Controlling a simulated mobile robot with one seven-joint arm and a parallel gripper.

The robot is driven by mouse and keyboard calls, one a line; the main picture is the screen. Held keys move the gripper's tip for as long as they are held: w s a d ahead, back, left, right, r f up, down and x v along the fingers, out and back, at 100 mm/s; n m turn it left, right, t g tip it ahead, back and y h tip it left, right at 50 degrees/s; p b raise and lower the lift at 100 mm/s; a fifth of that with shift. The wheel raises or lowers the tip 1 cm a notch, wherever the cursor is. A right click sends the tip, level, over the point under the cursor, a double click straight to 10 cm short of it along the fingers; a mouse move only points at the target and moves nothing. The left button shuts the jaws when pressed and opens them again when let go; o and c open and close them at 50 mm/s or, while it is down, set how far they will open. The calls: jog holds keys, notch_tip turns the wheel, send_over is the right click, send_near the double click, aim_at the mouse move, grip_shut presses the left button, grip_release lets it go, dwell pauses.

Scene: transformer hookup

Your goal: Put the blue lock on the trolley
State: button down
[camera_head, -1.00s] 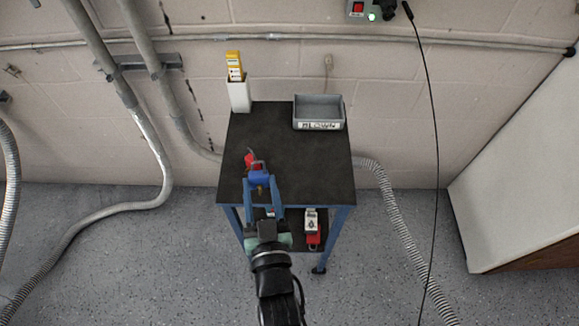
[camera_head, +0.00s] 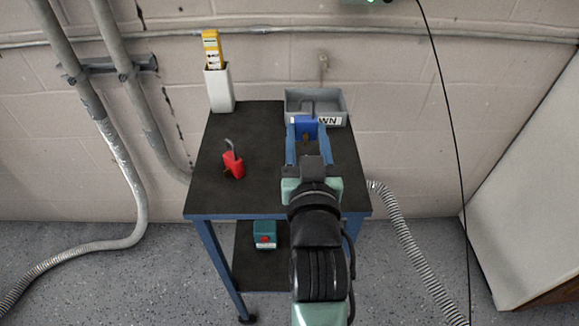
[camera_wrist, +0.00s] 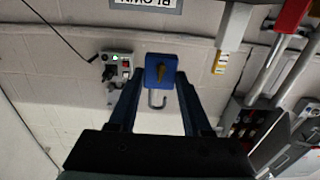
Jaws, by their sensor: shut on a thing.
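The blue lock (camera_head: 306,126) is between the two blue fingers of my gripper (camera_head: 306,138), over the back right of the trolley (camera_head: 270,180) and overlapping the front of the grey tray. My arm hides the right front of the trolley.
A red lock (camera_head: 233,164) lies on the trolley's left half. A grey labelled tray (camera_head: 337,107) stands at the back right, a white holder (camera_head: 219,92) with yellow tags at the back left. A teal box (camera_head: 264,233) is on the lower shelf. The top's middle is clear.

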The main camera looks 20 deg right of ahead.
notch_tip(320, 180, down, 8)
jog(key=shift+f+b, duration=0.15)
jog(key=shift+b, duration=0.65)
jog(key=shift+c, duration=1.7)
grip_release()
jog(key=shift+f, duration=0.15)
jog(key=v, duration=1.2)
jog(key=shift+r, duration=0.2)
